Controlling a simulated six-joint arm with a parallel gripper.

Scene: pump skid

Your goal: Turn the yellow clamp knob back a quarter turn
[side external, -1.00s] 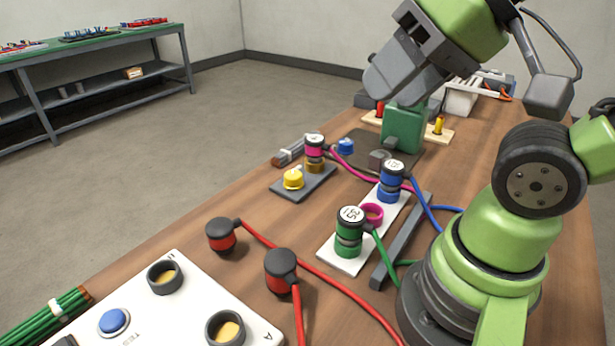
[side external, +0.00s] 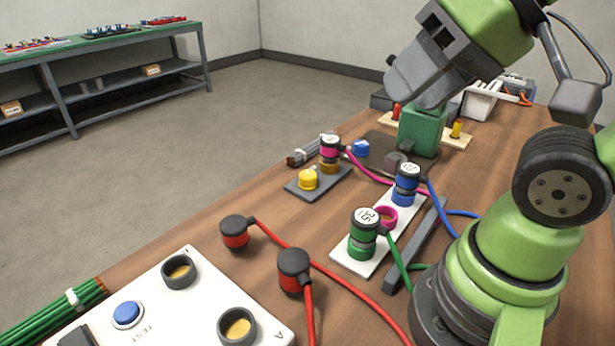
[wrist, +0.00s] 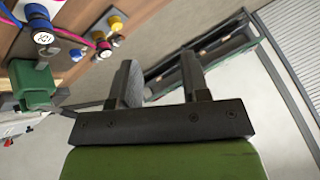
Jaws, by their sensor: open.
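The yellow clamp knob (side external: 308,179) sits on a small dark grey plate (side external: 322,190) on the bench, left of the middle in the side view. It shows small near the top of the wrist view (wrist: 115,24), left of the jaws. My gripper (side external: 416,92) is up to the right of the knob and well apart from it, in front of or above the green block (side external: 419,130). In the wrist view my gripper (wrist: 160,72) has two dark fingers spread with nothing between them. The knob's exact turn angle is too small to read.
A magenta-banded connector (side external: 330,150) stands close behind the knob on the same plate. A white strip (side external: 350,262) holds green and blue connectors. Two red connectors (side external: 235,232) and their cables lie nearer the camera, by a white test box (side external: 205,300). Bare wood lies left of the strip.

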